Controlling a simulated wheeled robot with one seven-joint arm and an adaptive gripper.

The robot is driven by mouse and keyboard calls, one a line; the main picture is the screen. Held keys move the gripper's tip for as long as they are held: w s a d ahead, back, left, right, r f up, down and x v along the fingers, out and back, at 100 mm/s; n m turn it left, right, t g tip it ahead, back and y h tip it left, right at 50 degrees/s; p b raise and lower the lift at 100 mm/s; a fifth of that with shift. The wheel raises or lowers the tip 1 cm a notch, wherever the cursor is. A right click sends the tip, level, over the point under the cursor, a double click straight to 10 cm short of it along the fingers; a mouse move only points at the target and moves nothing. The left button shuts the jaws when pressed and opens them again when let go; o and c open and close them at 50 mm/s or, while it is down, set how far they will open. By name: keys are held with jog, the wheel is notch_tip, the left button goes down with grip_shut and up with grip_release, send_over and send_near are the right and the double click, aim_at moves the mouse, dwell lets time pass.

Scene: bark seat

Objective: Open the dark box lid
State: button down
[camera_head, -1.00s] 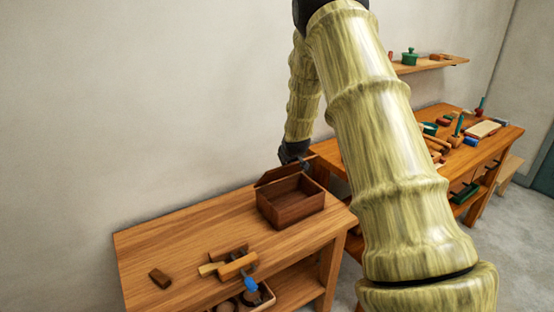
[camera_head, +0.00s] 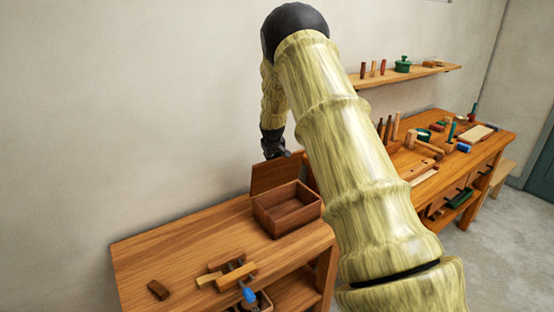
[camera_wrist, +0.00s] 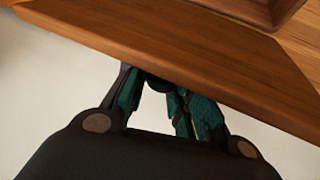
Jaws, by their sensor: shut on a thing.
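The dark brown box (camera_head: 289,222) stands on the near wooden table, and its inside looks empty. Its lid (camera_head: 273,176) is raised to about upright at the back edge of the box. My gripper (camera_head: 277,152) is at the top edge of the lid, on its right part. In the wrist view the lid (camera_wrist: 170,45) fills the upper part as a wide brown board. There my gripper (camera_wrist: 160,85) has its dark green fingers shut on the lid's edge. The fingertips are partly hidden at that edge.
The near table (camera_head: 180,245) also holds wooden blocks and a small dark block (camera_head: 158,289) at its front left. A second bench (camera_head: 470,155) with several tools stands to the right, under a wall shelf (camera_head: 420,74). The pale wall is close behind the lid.

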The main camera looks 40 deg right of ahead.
jog(key=shift+w+f+b, duration=0.15)
jog(key=shift+w+f, duration=0.15)
jog(key=shift+w, duration=0.5)
jog(key=shift+w+f+b, duration=0.15)
jog(key=shift+w+f, duration=0.1)
jog(key=shift+w, duration=0.5)
jog(key=shift+a+f, duration=0.1)
jog(key=shift+f, duration=0.15)
dwell(0.5)
jog(key=c, duration=1.4)
grip_release()
jog(key=shift+c, duration=0.2)
jog(key=shift+o, duration=1.3)
jog(key=shift+w+f, duration=0.15)
jog(key=shift+w, duration=0.05)
jog(key=v, duration=1.2)
jog(key=shift+d, duration=0.3)
